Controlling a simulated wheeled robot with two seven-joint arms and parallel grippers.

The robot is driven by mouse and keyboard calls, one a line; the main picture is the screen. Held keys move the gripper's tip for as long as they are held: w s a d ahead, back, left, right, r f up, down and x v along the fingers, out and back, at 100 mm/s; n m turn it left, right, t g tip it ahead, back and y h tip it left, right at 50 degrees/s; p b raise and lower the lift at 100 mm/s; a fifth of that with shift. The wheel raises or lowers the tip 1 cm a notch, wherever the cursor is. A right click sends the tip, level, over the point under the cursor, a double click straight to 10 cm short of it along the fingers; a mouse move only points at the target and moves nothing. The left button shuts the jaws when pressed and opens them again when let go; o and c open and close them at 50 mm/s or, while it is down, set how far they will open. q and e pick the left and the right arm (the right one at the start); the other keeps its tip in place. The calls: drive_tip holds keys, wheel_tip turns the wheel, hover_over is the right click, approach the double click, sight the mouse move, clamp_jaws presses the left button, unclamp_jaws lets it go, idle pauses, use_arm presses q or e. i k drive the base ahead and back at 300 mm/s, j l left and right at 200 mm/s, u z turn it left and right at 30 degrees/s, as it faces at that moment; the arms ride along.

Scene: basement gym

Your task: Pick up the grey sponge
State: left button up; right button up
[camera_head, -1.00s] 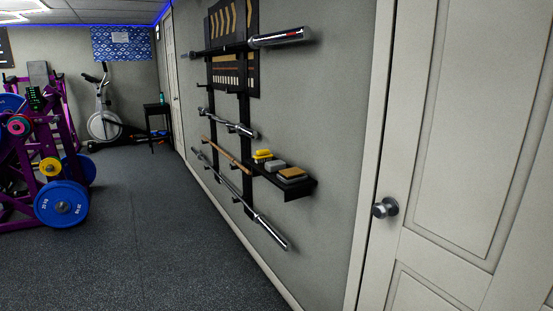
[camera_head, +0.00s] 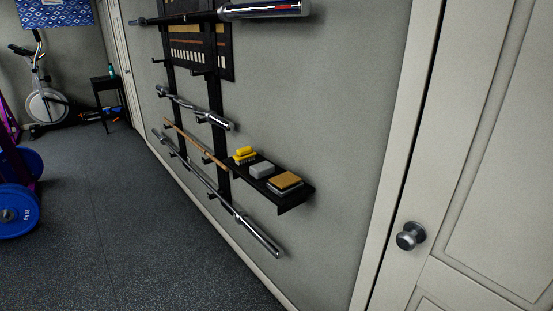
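A small black wall shelf (camera_head: 292,198) on the right wall holds several items. A grey block (camera_head: 262,171), which looks like the grey sponge, sits in the middle of the shelf. A yellow brush-like item (camera_head: 244,154) lies at its far end. A tan-topped block with a grey lower layer (camera_head: 285,182) lies at its near end. The grey block stands apart from my body, and nothing holds it. Neither of my grippers shows in the head view.
Metal bars (camera_head: 262,235) hang on the wall rack beside and below the shelf. A white door with a round knob (camera_head: 411,235) is at the right. Blue weight plates (camera_head: 17,210) stand at the left. The dark floor (camera_head: 110,235) between is clear.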

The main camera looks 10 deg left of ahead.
sight(259, 171)
drive_tip(key=i+j+z, duration=0.4)
drive_tip(key=i+j, duration=0.15)
drive_tip(key=j, duration=0.25)
drive_tip(key=i+j+z, duration=0.2)
drive_tip(key=j, duration=0.25)
drive_tip(key=i+j+z, duration=0.2)
drive_tip(key=j, duration=0.3)
drive_tip(key=i+j+z, duration=0.15)
drive_tip(key=j, duration=0.35)
drive_tip(key=i+j+z, duration=0.2)
drive_tip(key=j, duration=0.35)
drive_tip(key=i+j+z, duration=0.2)
drive_tip(key=j, duration=0.35)
drive_tip(key=j+z, duration=0.2)
drive_tip(key=j, duration=0.35)
